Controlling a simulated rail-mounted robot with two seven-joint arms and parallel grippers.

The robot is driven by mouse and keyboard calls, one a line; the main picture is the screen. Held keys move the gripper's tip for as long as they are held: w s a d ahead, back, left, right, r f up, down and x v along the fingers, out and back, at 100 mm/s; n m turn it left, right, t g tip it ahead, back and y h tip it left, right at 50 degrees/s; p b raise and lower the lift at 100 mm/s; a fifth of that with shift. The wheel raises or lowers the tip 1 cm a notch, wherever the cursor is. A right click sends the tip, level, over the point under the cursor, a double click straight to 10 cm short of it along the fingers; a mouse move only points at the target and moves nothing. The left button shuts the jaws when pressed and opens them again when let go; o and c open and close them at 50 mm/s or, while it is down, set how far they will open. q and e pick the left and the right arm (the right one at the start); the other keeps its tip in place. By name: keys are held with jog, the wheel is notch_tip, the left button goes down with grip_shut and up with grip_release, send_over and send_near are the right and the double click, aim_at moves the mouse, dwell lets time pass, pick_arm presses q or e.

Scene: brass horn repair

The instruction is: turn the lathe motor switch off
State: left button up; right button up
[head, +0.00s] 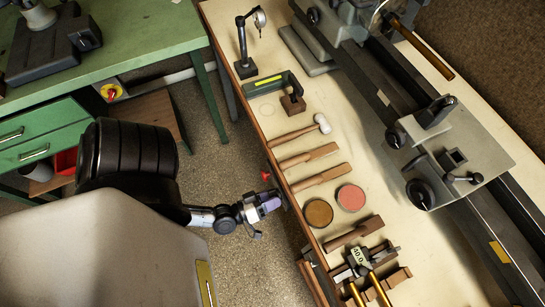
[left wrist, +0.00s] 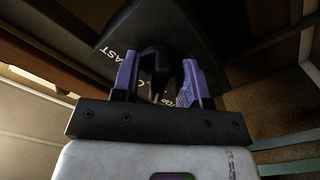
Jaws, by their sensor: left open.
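My left gripper (head: 272,203) is at the front edge of the wooden lathe bench in the head view, its purple fingers pointing at the bench front. In the left wrist view my left gripper (left wrist: 157,80) is open, one finger on each side of a dark knob or lever (left wrist: 150,58). The knob stands in front of a dark switch box (left wrist: 185,30) with white lettering, of which "FAST" is readable. Touch between fingers and knob cannot be told. In the head view the switch is mostly hidden by the gripper and bench edge. My right gripper is not in view.
The lathe (head: 450,160) stands on the bench top (head: 390,195). A mallet (head: 300,131), wooden tools and two round tins (head: 350,197) lie near its front edge. A small red part (head: 265,175) projects beside my gripper. A green bench (head: 140,35) with a red-yellow switch (head: 111,92) is left.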

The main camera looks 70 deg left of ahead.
pick_arm(q)
jog(key=shift+w, duration=0.2)
grip_shut()
dwell(0.4)
